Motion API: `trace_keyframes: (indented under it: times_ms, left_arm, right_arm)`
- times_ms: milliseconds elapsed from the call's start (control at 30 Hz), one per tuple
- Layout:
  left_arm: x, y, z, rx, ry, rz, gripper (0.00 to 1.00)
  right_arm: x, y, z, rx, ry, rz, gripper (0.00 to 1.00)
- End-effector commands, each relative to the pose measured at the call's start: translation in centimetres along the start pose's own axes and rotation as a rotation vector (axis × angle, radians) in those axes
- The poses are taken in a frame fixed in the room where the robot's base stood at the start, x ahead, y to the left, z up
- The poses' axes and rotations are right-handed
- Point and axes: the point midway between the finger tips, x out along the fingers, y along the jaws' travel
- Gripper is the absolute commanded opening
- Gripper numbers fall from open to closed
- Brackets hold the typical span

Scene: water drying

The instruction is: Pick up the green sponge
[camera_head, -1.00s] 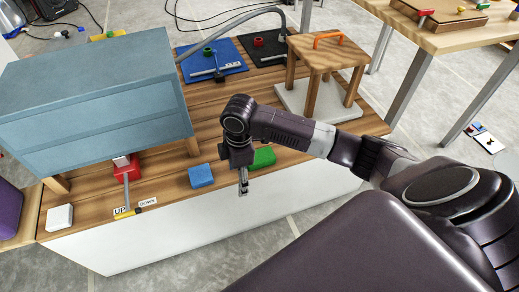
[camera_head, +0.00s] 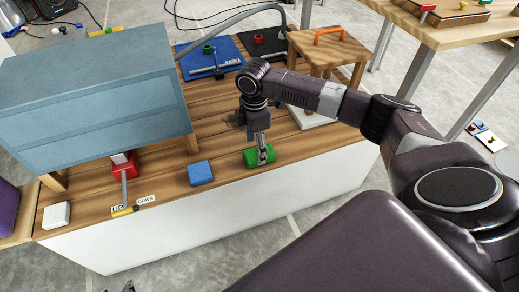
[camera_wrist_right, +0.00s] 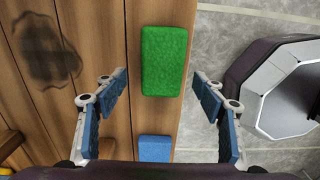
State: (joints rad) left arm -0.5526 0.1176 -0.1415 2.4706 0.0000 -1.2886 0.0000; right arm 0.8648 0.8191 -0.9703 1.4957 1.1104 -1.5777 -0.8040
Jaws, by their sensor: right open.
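The green sponge (camera_head: 273,153) lies on the wooden table top near its front edge. My right gripper (camera_head: 264,156) is above it, pointing down and overlapping it in the head view. In the right wrist view the sponge (camera_wrist_right: 165,48) lies just ahead of the gap between the open, blue-padded fingers (camera_wrist_right: 158,82). The fingers are apart from it on both sides, with nothing held. How high they are above it is hard to tell. A small dark part at the bottom edge of the head view may be my left gripper (camera_head: 128,287); its state is unclear.
A blue sponge (camera_head: 201,173) lies left of the green one and shows at the bottom of the right wrist view (camera_wrist_right: 155,148). A small wooden stand (camera_head: 325,47) stands behind right. A blue-grey cabinet (camera_head: 90,90) and a red-based lever (camera_head: 124,172) are left.

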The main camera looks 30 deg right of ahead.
Motion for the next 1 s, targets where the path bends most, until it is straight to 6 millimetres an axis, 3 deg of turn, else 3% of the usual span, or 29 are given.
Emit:
trace_keyframes:
  times_ms: [200,400,767,1000]
  left_arm:
    - [0.6,0.5,-4.6,0.004,0.188,0.01,0.35]
    - [0.2,0.9,-7.7,0.006,0.315,0.017,0.35]
    - [0.0,1.0,-8.5,0.006,0.347,0.019,0.35]
    - [0.0,1.0,-8.5,0.006,0.346,0.019,0.35]
  right_arm:
    - [2.0,-0.3,0.0,0.0,0.0,0.001,0.64]
    - [3.2,-0.3,0.0,0.001,0.0,0.002,0.64]
    - [3.4,-0.3,0.0,0.0,0.0,0.002,0.63]
    - [3.4,-0.3,0.0,0.0,0.0,0.002,0.36]
